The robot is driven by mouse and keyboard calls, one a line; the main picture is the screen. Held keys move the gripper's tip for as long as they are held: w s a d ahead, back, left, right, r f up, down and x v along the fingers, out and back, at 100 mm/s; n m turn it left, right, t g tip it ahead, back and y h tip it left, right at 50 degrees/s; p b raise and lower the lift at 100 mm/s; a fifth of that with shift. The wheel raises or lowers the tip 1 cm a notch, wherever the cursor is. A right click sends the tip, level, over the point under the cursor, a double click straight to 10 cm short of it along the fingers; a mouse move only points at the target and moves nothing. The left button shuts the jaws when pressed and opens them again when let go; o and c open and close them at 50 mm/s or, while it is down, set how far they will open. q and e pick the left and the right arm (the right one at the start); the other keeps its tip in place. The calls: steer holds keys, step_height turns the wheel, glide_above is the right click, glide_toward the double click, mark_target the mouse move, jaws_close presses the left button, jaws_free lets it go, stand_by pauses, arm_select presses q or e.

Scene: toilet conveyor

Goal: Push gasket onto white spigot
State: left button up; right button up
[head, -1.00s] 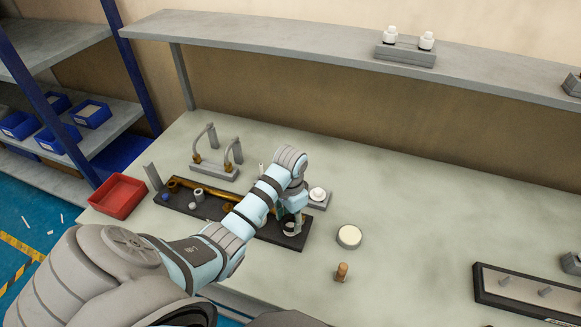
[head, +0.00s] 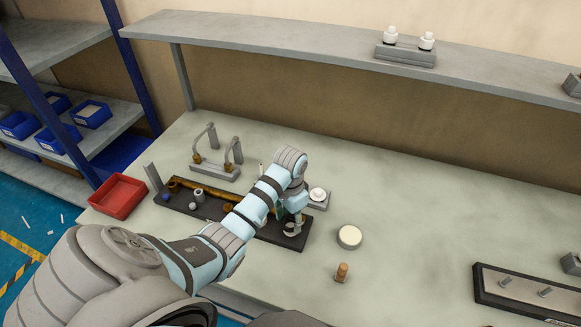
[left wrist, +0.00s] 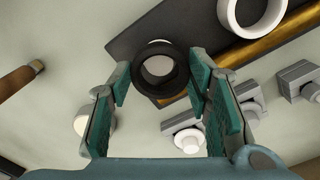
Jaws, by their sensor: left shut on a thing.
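My left gripper (left wrist: 160,85) has its teal fingers on either side of a black ring, the gasket (left wrist: 160,68). The gasket is between the fingertips, over the end of the dark tray (left wrist: 125,38). A pale surface shows through its opening; I cannot tell whether this is the white spigot, or how far the gasket is around it. In the head view the left gripper (head: 292,222) points down at the tray's right end, and its fingers partly hide the gasket. My right gripper is not in view.
A grey block with a white round part (head: 318,194) stands just behind the gripper. A white disc (head: 349,237) and a brown peg (head: 342,272) are to the right. A red bin (head: 118,196) is at the left. The table's right middle is clear.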

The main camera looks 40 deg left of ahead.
arm_select(q)
steer(key=shift+f, duration=0.65)
steer(key=shift+r, duration=0.35)
steer(key=shift+f, duration=0.35)
stand_by(1.5)
steer(key=shift+r, duration=0.35)
steer(key=shift+d+f+b, duration=0.1)
steer(key=shift+f+b, duration=0.2)
steer(key=shift+f, duration=0.2)
stand_by(1.2)
steer(key=shift+r, duration=0.1)
steer(key=shift+r+p, duration=0.35)
steer(key=shift+r, duration=0.1)
stand_by(0.6)
